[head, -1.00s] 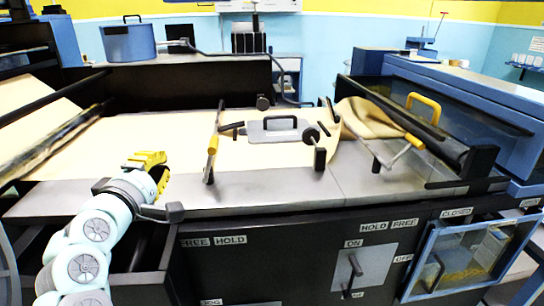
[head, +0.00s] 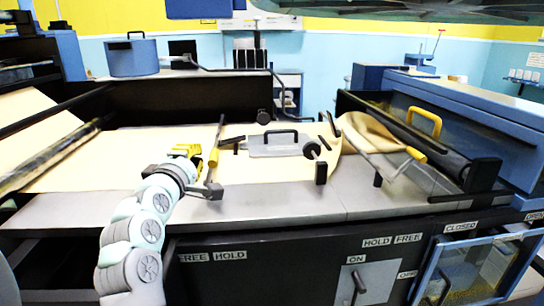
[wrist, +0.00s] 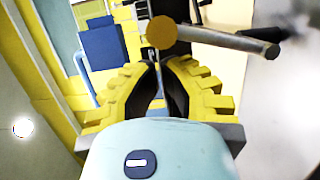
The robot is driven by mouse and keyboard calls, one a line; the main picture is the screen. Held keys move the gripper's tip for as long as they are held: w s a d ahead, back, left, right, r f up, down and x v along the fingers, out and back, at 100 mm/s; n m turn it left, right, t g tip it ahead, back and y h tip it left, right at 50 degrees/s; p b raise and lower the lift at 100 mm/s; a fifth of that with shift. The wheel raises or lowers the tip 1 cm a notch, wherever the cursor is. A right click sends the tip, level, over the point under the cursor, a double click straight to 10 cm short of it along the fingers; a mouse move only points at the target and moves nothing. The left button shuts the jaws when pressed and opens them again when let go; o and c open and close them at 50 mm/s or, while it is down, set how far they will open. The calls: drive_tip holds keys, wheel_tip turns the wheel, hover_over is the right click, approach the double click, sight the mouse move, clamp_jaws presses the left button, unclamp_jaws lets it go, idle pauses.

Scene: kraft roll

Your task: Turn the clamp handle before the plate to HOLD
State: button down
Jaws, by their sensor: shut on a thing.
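A clamp handle with a yellow grip (head: 213,157) stands left of the grey plate (head: 272,151), which has a black handle on top. My gripper (head: 194,154) is at this clamp handle's left side, with yellow jaws shut on it. In the wrist view the jaws (wrist: 158,92) are close together, and the grip's round yellow end (wrist: 160,32) shows just beyond them. The exact contact is hard to see. A second lever with a yellow grip (head: 416,155) stands right of the plate. FREE and HOLD labels (head: 230,255) are on the front panel below the left handle.
Pale kraft paper (head: 110,165) runs across the machine bed. HOLD and FREE labels (head: 377,242) sit at the right of the front panel, above an ON switch panel (head: 365,285). A blue glazed door (head: 470,265) stands at the lower right.

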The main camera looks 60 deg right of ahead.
drive_tip(key=shift+s+d, duration=0.3)
drive_tip(key=shift+s, duration=0.05)
drive_tip(key=shift+s+d+m+y+p, duration=0.3)
drive_tip(key=shift+s+d+m+p, duration=0.5)
drive_tip(key=shift+m, duration=0.4)
drive_tip(key=shift+a, duration=0.1)
drive_tip(key=shift+w, duration=0.1)
